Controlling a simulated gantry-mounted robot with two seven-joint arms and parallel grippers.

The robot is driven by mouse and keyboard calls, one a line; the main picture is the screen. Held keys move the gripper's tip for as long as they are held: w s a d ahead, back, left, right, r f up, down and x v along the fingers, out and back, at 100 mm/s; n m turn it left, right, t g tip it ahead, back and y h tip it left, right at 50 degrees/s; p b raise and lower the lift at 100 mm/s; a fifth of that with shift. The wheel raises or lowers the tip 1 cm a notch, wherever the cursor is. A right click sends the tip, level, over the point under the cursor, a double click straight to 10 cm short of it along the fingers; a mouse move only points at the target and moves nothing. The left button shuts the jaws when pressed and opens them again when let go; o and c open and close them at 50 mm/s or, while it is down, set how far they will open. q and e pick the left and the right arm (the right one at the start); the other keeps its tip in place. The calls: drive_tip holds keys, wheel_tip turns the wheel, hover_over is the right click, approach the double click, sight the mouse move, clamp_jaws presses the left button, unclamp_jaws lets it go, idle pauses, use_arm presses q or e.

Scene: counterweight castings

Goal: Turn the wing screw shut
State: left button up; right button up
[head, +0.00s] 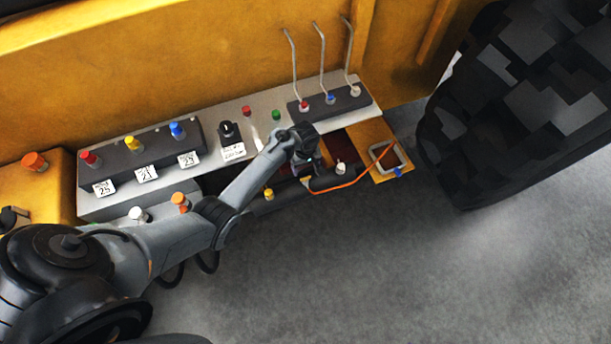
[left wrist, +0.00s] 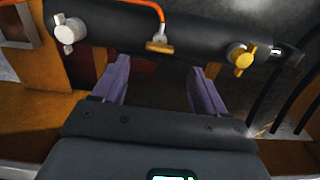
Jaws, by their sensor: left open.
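A dark cylinder (left wrist: 200,32) lies across the top of the left wrist view. It carries a yellow winged screw (left wrist: 240,57) at right, a white winged knob (left wrist: 70,32) at left and a small brass T-shaped fitting (left wrist: 158,46) under an orange hose between them. I cannot tell which is the task's wing screw. In the head view the yellow piece (head: 268,193) and the white one (head: 340,168) lie either side of my left gripper (head: 303,162). Its purple fingers (left wrist: 160,68) are open and empty, pointing at the cylinder near the brass fitting.
A grey ledge (head: 245,118) holds a dark box with red, yellow and blue knobs (head: 133,142), a dark switch (head: 229,130), red and green buttons, and three levers (head: 323,60). The orange hose (head: 350,183) runs right to an orange plate (head: 382,137). A large tyre (head: 525,90) stands right.

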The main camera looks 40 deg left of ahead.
sight(306, 177)
use_arm(q)
wheel_tip(306, 177, down, 7)
drive_tip(key=shift+r+b, duration=0.1)
drive_tip(key=shift+b, duration=1.1)
drive_tip(key=shift+c, duration=0.4)
drive_tip(key=c, duration=1)
